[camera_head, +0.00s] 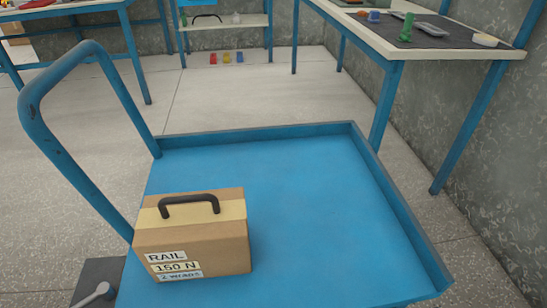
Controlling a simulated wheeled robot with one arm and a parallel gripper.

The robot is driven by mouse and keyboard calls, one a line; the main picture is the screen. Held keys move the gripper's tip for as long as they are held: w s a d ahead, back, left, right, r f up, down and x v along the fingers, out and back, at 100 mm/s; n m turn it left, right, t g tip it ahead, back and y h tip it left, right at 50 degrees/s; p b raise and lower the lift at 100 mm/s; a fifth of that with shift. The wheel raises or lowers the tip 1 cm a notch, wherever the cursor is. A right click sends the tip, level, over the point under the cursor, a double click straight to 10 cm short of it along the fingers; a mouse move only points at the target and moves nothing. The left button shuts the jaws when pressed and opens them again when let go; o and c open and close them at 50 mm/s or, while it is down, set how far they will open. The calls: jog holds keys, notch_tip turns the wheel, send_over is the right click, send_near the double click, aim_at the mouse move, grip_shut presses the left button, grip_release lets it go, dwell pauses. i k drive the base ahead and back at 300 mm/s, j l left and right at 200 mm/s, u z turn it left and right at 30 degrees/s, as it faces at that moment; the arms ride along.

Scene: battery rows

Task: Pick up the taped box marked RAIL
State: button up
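The taped box (210,243) is a brown cardboard box with a pale tape band over its top and a black handle (188,205). Its front labels read RAIL, 150 N and a third line that looks like 2 WRAPS. It sits upright at the left front of a blue cart platform (290,220). Nothing is seen touching it from above. My gripper is not in view.
The cart has a raised rim (400,215) and a blue push handle (50,85) rising at the left. The rest of its deck is clear. A workbench (400,45) with small items stands at the back right, and a shelf (225,22) at the back. Open floor lies between.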

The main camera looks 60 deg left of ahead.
aim_at(203, 234)
jog(key=u, duration=0.45)
jog(key=k+u, duration=0.1)
jog(key=u, duration=0.35)
jog(key=j+u, duration=0.1)
jog(key=u, duration=0.8)
jog(key=j+u, duration=0.1)
jog(key=u, duration=0.35)
jog(key=j+u, duration=0.25)
jog(key=j+z, duration=0.1)
jog(key=j, duration=0.25)
jog(key=k+j+z, duration=0.15)
jog(key=j, duration=0.2)
jog(key=k+j+z, duration=0.1)
jog(key=j, duration=0.25)
jog(key=k+j+z, duration=0.1)
jog(key=j, duration=0.25)
jog(key=i+j+u, duration=0.2)
jog(key=j, duration=0.2)
jog(key=k+l+z, duration=0.25)
jog(key=i+l, duration=0.05)
jog(key=l, duration=0.05)
